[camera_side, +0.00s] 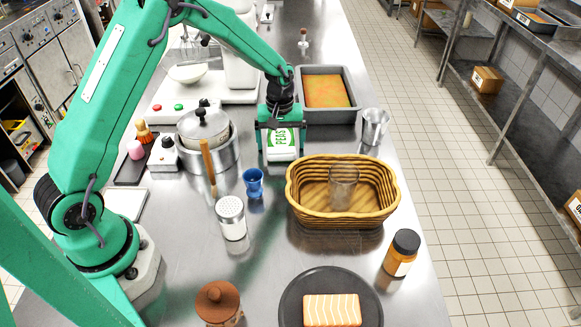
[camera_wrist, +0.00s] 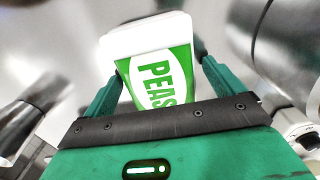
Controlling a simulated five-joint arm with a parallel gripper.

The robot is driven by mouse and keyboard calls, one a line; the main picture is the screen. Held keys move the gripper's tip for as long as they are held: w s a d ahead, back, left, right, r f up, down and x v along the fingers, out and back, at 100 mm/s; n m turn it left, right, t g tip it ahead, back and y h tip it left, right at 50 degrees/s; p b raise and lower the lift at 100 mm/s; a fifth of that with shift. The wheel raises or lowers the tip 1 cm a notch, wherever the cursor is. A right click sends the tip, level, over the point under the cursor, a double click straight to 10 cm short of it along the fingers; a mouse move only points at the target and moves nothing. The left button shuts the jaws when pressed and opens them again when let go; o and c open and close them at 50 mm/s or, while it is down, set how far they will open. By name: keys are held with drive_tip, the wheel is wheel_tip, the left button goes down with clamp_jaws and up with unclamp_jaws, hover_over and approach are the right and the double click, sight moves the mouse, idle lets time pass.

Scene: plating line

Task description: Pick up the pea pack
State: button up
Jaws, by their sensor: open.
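The pea pack (camera_side: 282,146) is a white and green pack with "PEAS" lettering, on the metal table behind the wicker basket. My gripper (camera_side: 281,138) is at the pack, with its jaws open. In the wrist view the pea pack (camera_wrist: 152,72) lies between the two green fingers of my gripper (camera_wrist: 155,80), one on each side. Whether the fingers touch it I cannot tell. The pack's lower part in the wrist view is hidden behind the gripper's dark edge.
A lidded pot (camera_side: 208,140) stands left of the pack. A grey baking pan (camera_side: 342,117) is behind, a metal cup (camera_side: 374,127) to the right, and the wicker basket (camera_side: 343,215) with a clear glass in it in front. A blue cup (camera_side: 253,182) stands front left.

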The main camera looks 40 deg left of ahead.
sight(281, 137)
drive_tip(key=c, duration=1.3)
drive_tip(key=shift+o, duration=0.2)
drive_tip(key=shift+r, duration=0.1)
drive_tip(key=shift+r, duration=4.95)
